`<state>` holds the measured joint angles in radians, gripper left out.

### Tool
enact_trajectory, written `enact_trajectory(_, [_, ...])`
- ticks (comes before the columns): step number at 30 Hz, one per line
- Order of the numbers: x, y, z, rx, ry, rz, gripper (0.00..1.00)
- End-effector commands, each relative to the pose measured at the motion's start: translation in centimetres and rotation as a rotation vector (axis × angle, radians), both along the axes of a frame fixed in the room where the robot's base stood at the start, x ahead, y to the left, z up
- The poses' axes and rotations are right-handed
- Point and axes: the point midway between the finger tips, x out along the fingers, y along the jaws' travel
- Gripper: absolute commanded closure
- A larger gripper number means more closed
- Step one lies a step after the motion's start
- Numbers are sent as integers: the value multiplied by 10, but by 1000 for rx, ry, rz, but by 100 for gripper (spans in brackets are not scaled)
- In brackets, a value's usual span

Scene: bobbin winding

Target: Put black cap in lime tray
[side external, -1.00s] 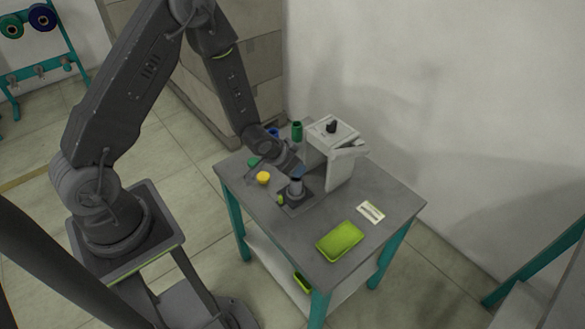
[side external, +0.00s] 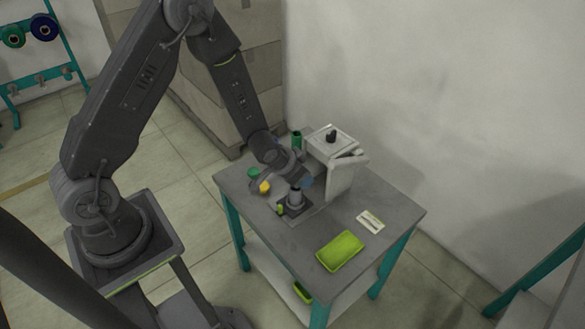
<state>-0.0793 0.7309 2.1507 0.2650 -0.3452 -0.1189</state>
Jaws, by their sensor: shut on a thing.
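My gripper (side external: 302,182) is over the table, at the near left side of the white machine, with its jaws pointing down. It is shut on a small dark thing at the top of a dark upright post (side external: 295,201). I take this thing to be the black cap; it is too small and too covered by the jaws to make out clearly, and I cannot tell whether it touches the post. The lime tray (side external: 340,251) lies flat and empty near the table's front edge, to the right of my gripper and nearer the camera.
The white machine (side external: 338,177) with a black knob (side external: 331,136) stands close to the right of my gripper. A yellow spool (side external: 265,188), a green one (side external: 253,173) and a tall green one (side external: 296,140) stand around it. A white card (side external: 370,221) lies beside the tray.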

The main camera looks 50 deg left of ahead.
Motion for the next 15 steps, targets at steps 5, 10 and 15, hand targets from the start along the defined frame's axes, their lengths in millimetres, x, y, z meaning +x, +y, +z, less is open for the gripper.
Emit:
enact_trajectory(5, [3, -63, -18, -1, 1, -169, 70])
enact_trajectory(10, [-2, -117, -33, 0, 1, -315, 70])
enact_trajectory(15, [-10, -154, -43, 0, -1, -414, 70])
